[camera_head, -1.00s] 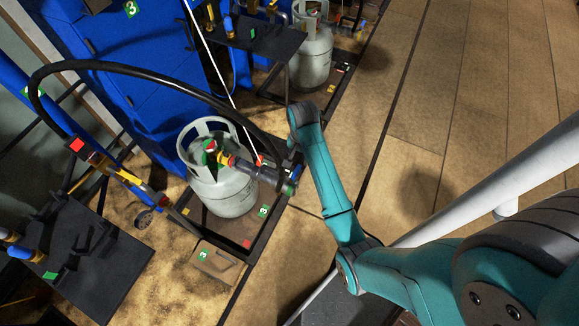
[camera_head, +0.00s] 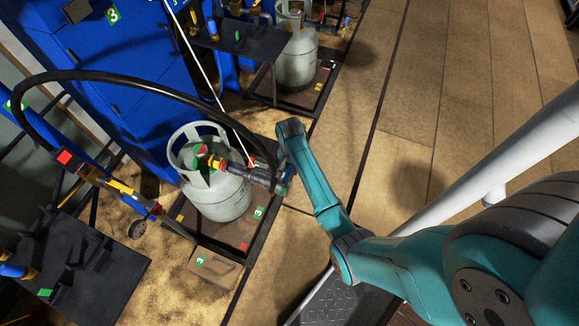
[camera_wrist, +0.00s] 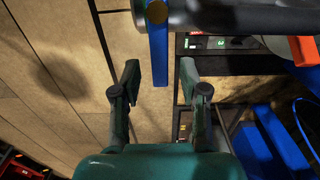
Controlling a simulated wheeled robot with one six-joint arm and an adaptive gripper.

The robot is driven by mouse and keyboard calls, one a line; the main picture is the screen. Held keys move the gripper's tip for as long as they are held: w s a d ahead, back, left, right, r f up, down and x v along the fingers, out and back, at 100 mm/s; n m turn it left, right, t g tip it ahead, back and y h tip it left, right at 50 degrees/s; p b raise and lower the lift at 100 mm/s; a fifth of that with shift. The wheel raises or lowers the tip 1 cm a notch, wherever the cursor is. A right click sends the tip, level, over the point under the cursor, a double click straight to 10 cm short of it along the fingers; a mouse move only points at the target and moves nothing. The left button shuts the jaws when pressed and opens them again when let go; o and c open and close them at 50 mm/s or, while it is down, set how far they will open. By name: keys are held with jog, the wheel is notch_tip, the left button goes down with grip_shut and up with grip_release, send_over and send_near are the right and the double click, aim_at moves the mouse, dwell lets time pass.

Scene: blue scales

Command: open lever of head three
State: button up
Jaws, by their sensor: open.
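A grey gas cylinder (camera_head: 222,200) stands upright on a scale marked 3, and a dark filling head (camera_head: 236,168) is joined to its valve. The red and yellow valve parts show at the cylinder's top. In the wrist view a blue lever (camera_wrist: 158,48) hangs down from the head's dark pipe (camera_wrist: 225,17). My gripper (camera_wrist: 160,78) is open, with its two fingers apart. The lever's lower end reaches between the fingertips in that picture, with gaps on both sides. I cannot tell its depth relative to the fingers. In the head view my gripper is largely lost against the head.
A black hose (camera_head: 150,88) arches left from the head. A blue cabinet (camera_head: 120,70) stands behind. Another cylinder (camera_head: 297,60) stands on a scale at the back. A black platform (camera_head: 80,265) is at lower left. The wooden floor (camera_head: 430,130) on the right is clear.

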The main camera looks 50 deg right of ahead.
jog(key=shift+f, duration=0.15)
jog(key=shift+c, duration=0.3)
grip_shut()
jog(key=shift+s+m, duration=0.15)
jog(key=shift+m, duration=0.15)
jog(key=s+a+m, duration=0.3)
jog(key=s+m, duration=0.4)
jog(key=m, duration=1)
jog(key=shift+a, duration=0.15)
jog(key=shift+m, duration=0.3)
